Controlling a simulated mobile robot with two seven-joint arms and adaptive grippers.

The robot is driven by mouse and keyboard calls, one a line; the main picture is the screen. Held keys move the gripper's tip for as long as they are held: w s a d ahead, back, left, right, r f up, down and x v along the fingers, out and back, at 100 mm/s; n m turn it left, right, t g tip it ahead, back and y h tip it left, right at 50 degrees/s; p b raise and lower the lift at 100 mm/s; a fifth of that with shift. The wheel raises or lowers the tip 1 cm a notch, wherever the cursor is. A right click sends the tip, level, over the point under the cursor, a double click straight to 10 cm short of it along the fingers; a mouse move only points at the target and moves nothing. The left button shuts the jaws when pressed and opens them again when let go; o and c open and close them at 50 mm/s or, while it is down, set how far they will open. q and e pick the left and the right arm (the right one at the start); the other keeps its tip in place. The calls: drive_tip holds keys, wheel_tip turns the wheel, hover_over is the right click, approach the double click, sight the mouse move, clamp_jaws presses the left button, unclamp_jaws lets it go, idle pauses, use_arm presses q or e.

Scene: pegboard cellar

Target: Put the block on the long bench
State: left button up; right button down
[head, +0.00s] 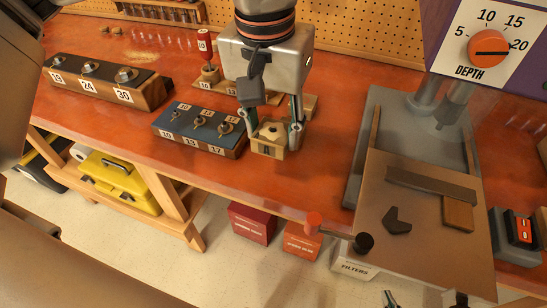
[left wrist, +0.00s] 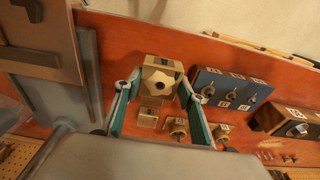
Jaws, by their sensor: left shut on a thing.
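A light wooden block (head: 268,139) with a dark round hole in its face is between the fingers of my left gripper (head: 271,128). It also shows in the left wrist view (left wrist: 161,76), between the teal fingertips. My left gripper is shut on it, over the orange-red long bench (head: 318,139); I cannot tell whether the block touches the top. Two fingertips of my right gripper (head: 424,300) show at the bottom edge of the head view, apart, with nothing seen between them.
Left of the block stands a blue holder (head: 197,129) with several knobs. Behind are a wooden stand with a red-handled tool (head: 206,55) and a dark-topped holder (head: 110,78). A machine with a brown table (head: 420,215) stands at right. Bare bench lies between block and machine.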

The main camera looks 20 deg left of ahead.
use_arm(q)
wheel_tip(320, 180, down, 3)
drive_tip(key=shift+r, duration=0.1)
drive_tip(key=shift+f+b, duration=0.4)
drive_tip(key=shift+f, duration=2)
drive_tip(key=shift+f, duration=0.15)
drive_tip(key=o, duration=1.1)
